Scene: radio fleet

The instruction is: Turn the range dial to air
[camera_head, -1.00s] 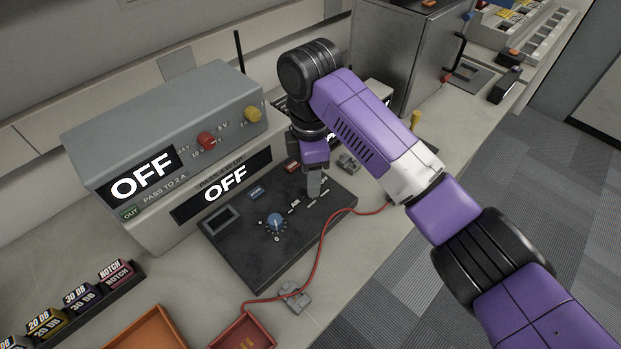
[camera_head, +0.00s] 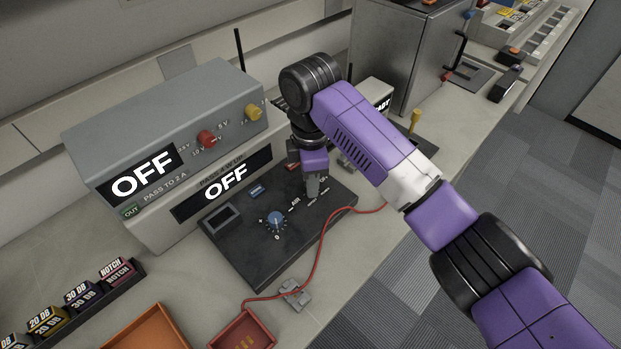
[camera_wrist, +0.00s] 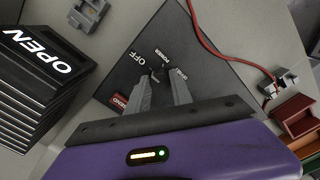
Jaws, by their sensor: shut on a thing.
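A dark tester panel (camera_head: 250,262) lies on the bench. It carries a blue dial (camera_head: 276,221) with white marks around it, and small white lettering to its right that is hard to read. My gripper (camera_head: 314,194) points down at the panel's right part, to the right of the blue dial. In the wrist view my gripper (camera_wrist: 163,78) is shut on a small dark knob (camera_wrist: 157,74), mostly hidden between the fingertips. The words OFF and POWER show beside it. I cannot tell which of these controls is the range dial.
Orange (camera_head: 150,330) and red (camera_head: 243,330) trays stand in front. A stacked OPEN block (camera_wrist: 40,80) is left in the wrist view.

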